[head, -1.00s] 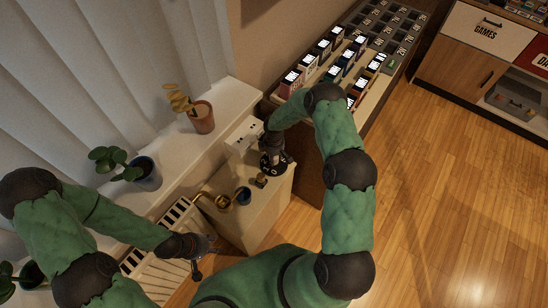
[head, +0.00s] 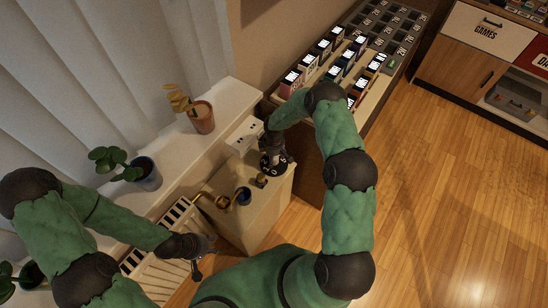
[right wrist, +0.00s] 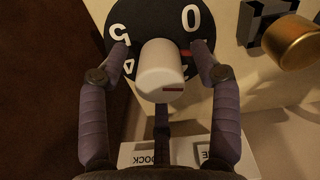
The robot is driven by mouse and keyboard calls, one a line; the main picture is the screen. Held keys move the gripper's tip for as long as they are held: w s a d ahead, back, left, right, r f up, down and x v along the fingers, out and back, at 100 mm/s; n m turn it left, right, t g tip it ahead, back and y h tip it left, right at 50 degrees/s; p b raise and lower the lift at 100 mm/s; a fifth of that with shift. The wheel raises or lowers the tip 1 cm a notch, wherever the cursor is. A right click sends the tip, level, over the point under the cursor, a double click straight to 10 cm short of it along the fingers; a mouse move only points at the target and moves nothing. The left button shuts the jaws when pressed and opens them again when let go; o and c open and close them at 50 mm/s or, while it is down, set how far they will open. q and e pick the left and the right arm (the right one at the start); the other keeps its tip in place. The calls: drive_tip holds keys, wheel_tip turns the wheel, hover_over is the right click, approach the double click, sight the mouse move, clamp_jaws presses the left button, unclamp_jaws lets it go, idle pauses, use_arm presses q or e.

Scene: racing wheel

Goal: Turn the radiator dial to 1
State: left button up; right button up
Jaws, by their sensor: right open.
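The radiator dial is a black disc (right wrist: 150,18) with white numbers and a pale cylindrical knob (right wrist: 165,70) at its middle. The 0, 5 and 4 show in the right wrist view; the 1 cannot be made out. A red line shows beside the knob below the 0, and a small red mark is on the knob's end. My right gripper (right wrist: 160,50) is open, one finger on each side of the knob. In the head view it is over the dial (head: 272,167). My left gripper (head: 204,246) is over the white radiator (head: 160,268); its fingers are unclear.
Labelled blocks (right wrist: 145,155) lie below. In the head view, potted plants (head: 203,117) stand on the sill, and a rack of small boxes (head: 345,60) is behind.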

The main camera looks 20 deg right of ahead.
wheel_tip(320, 180, up, 12)
idle(0.5)
drive_tip(key=shift+f, duration=0.15)
